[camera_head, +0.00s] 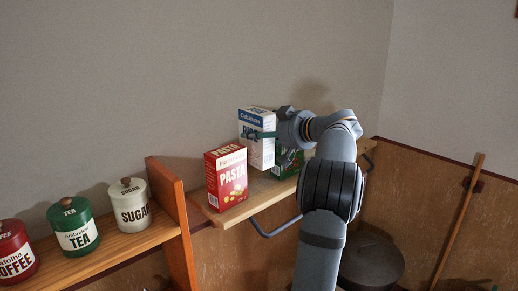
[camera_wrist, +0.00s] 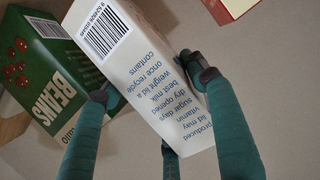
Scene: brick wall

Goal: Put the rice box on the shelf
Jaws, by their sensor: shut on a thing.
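The rice box (camera_head: 257,138) is white with a blue top and blue lettering. My gripper (camera_head: 280,141) is shut on it at the shelf, between a red pasta box and a green box. In the wrist view the rice box (camera_wrist: 135,75) is tilted in the picture, with my gripper's teal fingers (camera_wrist: 150,85) on either side of it. The wooden shelf (camera_head: 238,211) is on the wall. I cannot tell whether the rice box's base touches the shelf or is slightly above it.
The red pasta box (camera_head: 227,178) stands left of the rice box. The green beans box (camera_wrist: 45,75) is close beside it, partly hidden by my arm in the head view. Sugar (camera_head: 130,204), tea (camera_head: 73,227) and coffee (camera_head: 14,252) canisters stand on a separate shelf at left.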

